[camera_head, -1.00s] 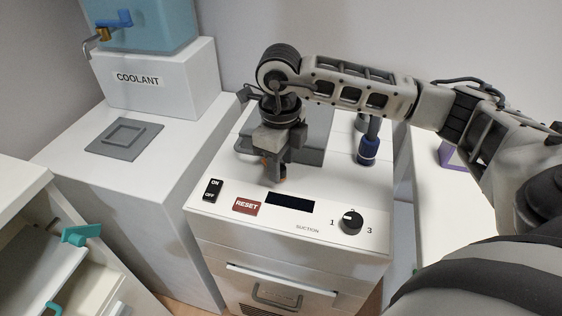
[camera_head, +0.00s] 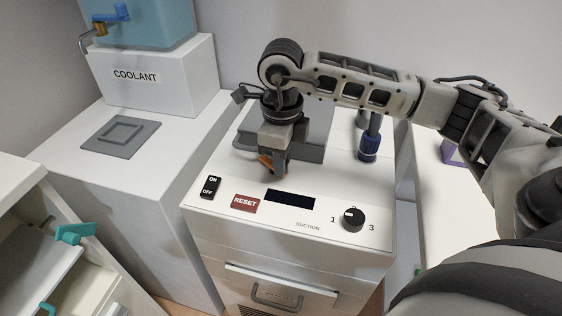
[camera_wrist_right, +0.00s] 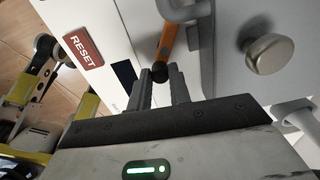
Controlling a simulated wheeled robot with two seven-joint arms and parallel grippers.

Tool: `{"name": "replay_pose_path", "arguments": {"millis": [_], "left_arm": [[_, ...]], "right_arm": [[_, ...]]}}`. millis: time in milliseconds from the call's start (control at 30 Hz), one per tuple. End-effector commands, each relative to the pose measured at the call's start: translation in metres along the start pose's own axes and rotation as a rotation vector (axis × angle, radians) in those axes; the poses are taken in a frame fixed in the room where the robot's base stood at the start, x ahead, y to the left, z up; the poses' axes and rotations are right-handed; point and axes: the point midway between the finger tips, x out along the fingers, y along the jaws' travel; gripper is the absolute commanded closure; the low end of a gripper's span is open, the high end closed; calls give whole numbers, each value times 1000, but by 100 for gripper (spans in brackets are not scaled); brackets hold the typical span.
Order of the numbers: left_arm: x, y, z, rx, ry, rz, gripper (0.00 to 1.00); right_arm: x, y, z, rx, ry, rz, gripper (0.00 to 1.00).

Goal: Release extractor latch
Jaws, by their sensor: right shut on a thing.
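The extractor (camera_head: 225,178) is a white cabinet with a control panel on its top. The orange latch lever (camera_head: 266,165) shows at my right gripper (camera_head: 275,168), in front of a grey block. In the right wrist view, the orange latch lever (camera_wrist_right: 165,45) has a black tip at the fingertips of my right gripper (camera_wrist_right: 161,80). The right gripper points down and is shut on the lever; the fingers partly hide it in the head view. My left gripper is in neither view.
The panel holds an ON/OFF switch (camera_head: 210,187), a RESET button (camera_head: 245,203), a dark display (camera_head: 290,199) and a suction knob (camera_head: 351,219). A blue-collared post (camera_head: 369,147) stands right of the gripper. A coolant tank (camera_head: 150,75) is at left.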

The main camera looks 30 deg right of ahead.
Motion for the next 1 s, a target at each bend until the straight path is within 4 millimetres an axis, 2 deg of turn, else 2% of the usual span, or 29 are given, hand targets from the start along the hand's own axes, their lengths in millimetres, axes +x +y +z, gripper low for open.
{"name": "replay_pose_path", "arguments": {"millis": [200, 233, 300, 667, 767, 1000], "left_arm": [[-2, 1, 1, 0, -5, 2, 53], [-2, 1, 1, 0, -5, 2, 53], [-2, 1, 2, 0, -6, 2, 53], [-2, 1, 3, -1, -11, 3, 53], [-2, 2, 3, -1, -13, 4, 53], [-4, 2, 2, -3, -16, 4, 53]], "right_arm": [[-1, 0, 0, 0, 1, -1, 100], [-1, 0, 0, 0, 1, -1, 72], [-1, 0, 0, 0, 1, -1, 59], [-6, 0, 0, 2, -1, -1, 59], [-20, 0, 1, 2, -4, -2, 59], [-76, 0, 1, 0, -5, -3, 59]]}}
